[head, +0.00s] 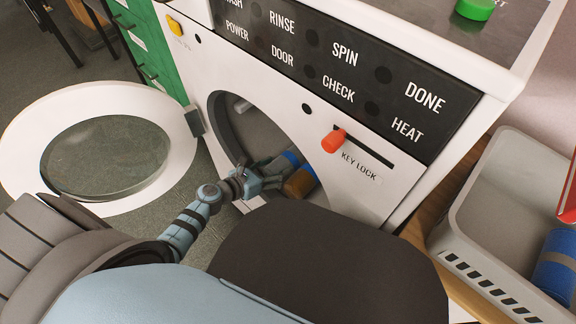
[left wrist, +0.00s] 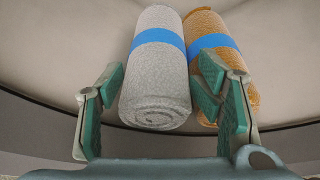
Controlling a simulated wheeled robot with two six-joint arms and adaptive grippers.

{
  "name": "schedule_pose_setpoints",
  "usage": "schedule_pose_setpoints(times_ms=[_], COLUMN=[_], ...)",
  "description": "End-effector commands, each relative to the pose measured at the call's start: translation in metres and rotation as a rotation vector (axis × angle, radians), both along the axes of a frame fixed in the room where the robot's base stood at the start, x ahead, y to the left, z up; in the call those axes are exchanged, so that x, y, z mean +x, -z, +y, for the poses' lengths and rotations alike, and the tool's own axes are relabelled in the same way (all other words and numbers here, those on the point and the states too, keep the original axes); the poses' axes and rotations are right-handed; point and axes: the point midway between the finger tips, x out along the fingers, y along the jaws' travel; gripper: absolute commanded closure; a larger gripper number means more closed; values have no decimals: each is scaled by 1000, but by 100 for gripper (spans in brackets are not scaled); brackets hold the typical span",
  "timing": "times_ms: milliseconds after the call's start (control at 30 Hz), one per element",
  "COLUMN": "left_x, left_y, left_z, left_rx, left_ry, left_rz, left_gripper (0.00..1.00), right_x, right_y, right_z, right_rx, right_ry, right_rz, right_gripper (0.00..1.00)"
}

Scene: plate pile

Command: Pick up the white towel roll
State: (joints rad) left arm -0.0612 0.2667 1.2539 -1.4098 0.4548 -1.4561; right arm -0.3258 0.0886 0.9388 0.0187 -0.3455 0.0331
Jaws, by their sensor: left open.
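The white towel roll (left wrist: 157,85) lies inside the washer drum, a pale grey-white roll with a blue band. Its near end faces my left wrist camera. An orange-brown towel roll (left wrist: 222,50) with a blue band lies close against its right side; it also shows in the head view (head: 300,183). My left gripper (head: 264,180) reaches through the washer's round opening. In the left wrist view its fingers (left wrist: 162,80) are open, one on each side of the white roll's near end. The right finger overlaps the orange-brown roll. I cannot tell whether either finger touches a roll. My right gripper is out of view.
The washer's round door (head: 172,168) stands open at the left. A red key-lock knob (head: 334,141) sticks out beside the opening.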

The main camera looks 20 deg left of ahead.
Motion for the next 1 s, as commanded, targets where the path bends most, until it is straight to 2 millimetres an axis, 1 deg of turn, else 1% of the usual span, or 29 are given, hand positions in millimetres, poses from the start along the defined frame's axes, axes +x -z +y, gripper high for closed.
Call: schedule_pose_setpoints(times_ms=[33, 100, 200, 367, 400, 467, 600, 833, 933, 967, 1000], left_x=[6, 16, 21, 21, 21, 21, 21, 21, 21, 21, 21], left_y=[14, 17, 18, 16, 16, 16, 16, 14, 8, 4, -1], left_z=[-5, -9, -11, -11, -11, -11, -11, -11, -11, -11, -11], left_rx=[0, 0, 1, 1, 0, 0, 0, 0, 0, 0, 0], left_ry=[1, 0, 0, 0, 0, 0, 0, 0, 0, 0, 0], left_rz=[5, 6, 7, 7, 6, 6, 6, 5, 4, 4, 4], left_gripper=[41, 41, 41, 41, 48, 58, 80, 80, 80, 80, 80], right_x=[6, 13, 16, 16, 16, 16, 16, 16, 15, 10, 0], right_y=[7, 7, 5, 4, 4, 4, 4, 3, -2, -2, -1], right_z=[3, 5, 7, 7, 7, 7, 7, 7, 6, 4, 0], right_rx=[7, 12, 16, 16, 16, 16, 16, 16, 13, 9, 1], right_ry=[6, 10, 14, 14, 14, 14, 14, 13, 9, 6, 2], right_rz=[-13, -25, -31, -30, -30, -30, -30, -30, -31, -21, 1], right_gripper=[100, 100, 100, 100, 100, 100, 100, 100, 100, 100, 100])
